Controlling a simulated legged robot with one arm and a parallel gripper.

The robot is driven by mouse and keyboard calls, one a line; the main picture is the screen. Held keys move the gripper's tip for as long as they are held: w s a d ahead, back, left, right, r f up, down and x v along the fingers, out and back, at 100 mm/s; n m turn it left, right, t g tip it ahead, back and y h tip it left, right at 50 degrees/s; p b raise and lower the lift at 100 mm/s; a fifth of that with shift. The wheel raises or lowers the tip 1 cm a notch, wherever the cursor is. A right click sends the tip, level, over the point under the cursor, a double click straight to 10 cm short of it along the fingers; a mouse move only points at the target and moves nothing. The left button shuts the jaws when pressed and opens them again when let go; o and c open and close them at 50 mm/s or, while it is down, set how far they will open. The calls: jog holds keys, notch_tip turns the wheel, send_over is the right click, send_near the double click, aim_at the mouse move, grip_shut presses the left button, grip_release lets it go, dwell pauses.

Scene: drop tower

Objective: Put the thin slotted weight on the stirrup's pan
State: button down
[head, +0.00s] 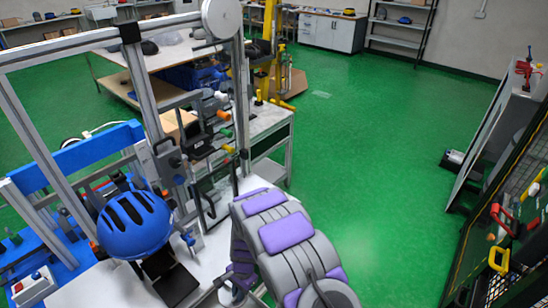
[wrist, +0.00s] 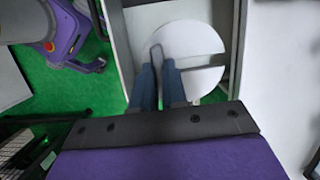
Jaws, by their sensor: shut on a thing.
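In the wrist view the two blue fingers of my gripper (wrist: 159,82) point up the picture. They are closed on a small grey upright piece (wrist: 156,55) at the left edge of a pale round disc (wrist: 190,38). The disc is crossed by a narrow dark slot and looks like the slotted weight. Whether the grey piece belongs to it, I cannot tell. The disc lies between two pale upright bars; what lies under it is hidden. I cannot make out the stirrup's pan with certainty. In the head view my own arm hides the gripper.
In the head view a blue helmet (head: 135,225) hangs within the metal tower frame (head: 143,92). A grey panel (head: 492,135) stands at far right.

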jog(key=w+d+r+n+h+b, duration=0.1)
jog(key=w+d+r+n, duration=0.2)
jog(key=d+r, duration=0.8)
jog(key=w+d+r+n+h+b, duration=0.1)
jog(key=w+d+r+n, duration=0.3)
jog(key=d+r, duration=0.8)
jog(key=w+d, duration=0.1)
jog(key=d, duration=0.2)
jog(key=shift+w+r+n+g, duration=0.15)
jog(key=shift+w+n+g, duration=0.1)
jog(key=shift+n+g, duration=0.05)
